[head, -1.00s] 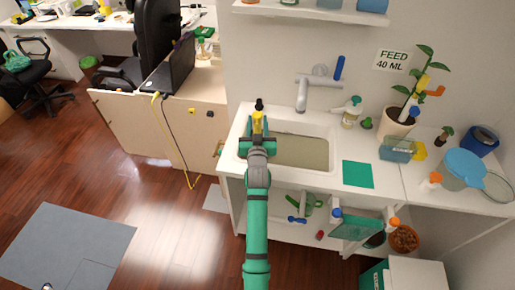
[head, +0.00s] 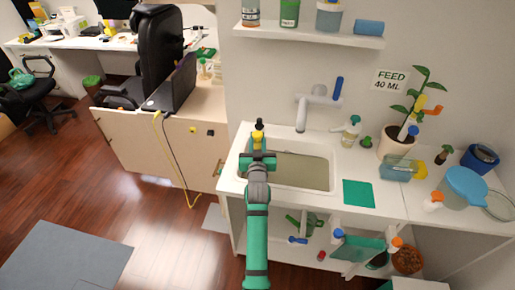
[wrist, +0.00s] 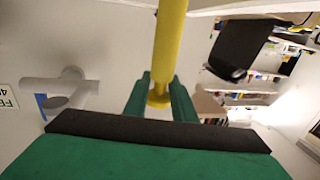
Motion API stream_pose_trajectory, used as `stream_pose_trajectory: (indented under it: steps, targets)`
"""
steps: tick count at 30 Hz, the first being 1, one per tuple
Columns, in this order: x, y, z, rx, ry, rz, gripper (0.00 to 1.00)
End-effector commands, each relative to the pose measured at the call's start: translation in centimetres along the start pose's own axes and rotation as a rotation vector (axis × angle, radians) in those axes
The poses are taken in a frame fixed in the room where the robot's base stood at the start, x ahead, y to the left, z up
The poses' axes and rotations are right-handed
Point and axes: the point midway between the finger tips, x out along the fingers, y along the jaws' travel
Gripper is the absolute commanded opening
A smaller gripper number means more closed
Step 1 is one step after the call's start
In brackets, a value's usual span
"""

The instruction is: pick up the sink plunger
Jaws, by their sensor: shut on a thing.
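The sink plunger shows as a yellow shaft (head: 257,135) with a black part at its top, at the left end of the sink in the head view. My green gripper (head: 258,151) is at its near side. In the wrist view, the yellow shaft (wrist: 168,45) runs from the top edge down between the two green fingers (wrist: 160,98), and my gripper is shut on it. The plunger's far end is outside the wrist view. I cannot tell whether it is clear of the sink.
The sink (head: 305,168) has a grey faucet (head: 302,115) behind it. A soap bottle (head: 351,131), a green mat (head: 358,193) and a potted plant (head: 397,143) stand or lie to the right. A wall shelf (head: 310,36) with containers hangs above. Open floor (head: 160,250) lies left.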

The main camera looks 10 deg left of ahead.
Motion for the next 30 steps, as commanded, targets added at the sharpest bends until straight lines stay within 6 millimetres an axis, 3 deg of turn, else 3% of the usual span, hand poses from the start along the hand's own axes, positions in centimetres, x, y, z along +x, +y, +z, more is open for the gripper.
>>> stream_pose_trajectory:
  steps: [8, 17, 30]
  targets:
    - [0.0, 0.0, -3.2, 0.0, 0.007, 0.0, 0.0]
    - [-5.1, -0.1, -9.1, 0.0, 0.008, 0.0, 0.0]
    - [-12.0, -0.3, -12.0, 0.0, 0.004, 0.0, 0.0]
